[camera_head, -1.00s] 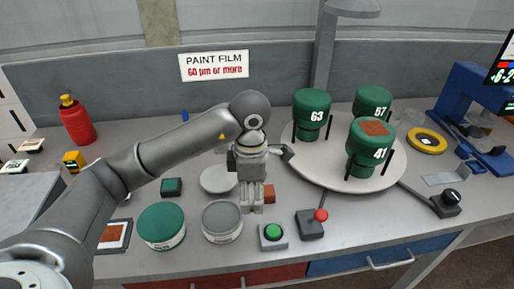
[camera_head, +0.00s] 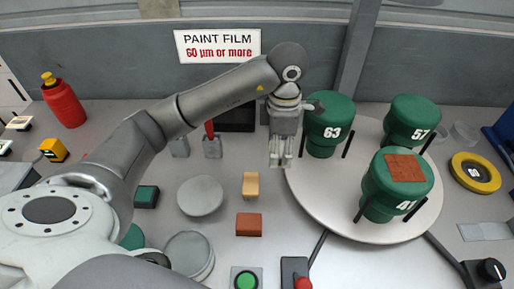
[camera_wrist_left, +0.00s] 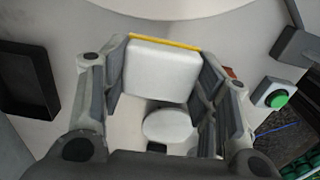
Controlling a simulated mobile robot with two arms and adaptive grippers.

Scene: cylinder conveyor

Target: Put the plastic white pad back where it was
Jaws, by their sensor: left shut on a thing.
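My left gripper (camera_head: 281,160) is above the table beside the left edge of the round white turntable. In the wrist view, the left gripper (camera_wrist_left: 160,85) is shut on a white pad (camera_wrist_left: 160,72) with a yellow edge. In the head view the pad is hard to tell apart from the pale fingertips. A flat round white disc (camera_head: 200,196) lies on the table to the left; it also shows below the pad in the wrist view (camera_wrist_left: 167,125). My right gripper is not in view.
A small beige block (camera_head: 250,185) and a red-brown block (camera_head: 248,224) lie near the disc. The turntable (camera_head: 325,205) carries green cans 63 (camera_head: 328,125), 57 (camera_head: 412,122) and 41 (camera_head: 397,186). A green button (camera_head: 245,280) and a red-topped switch (camera_head: 297,272) stand in front.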

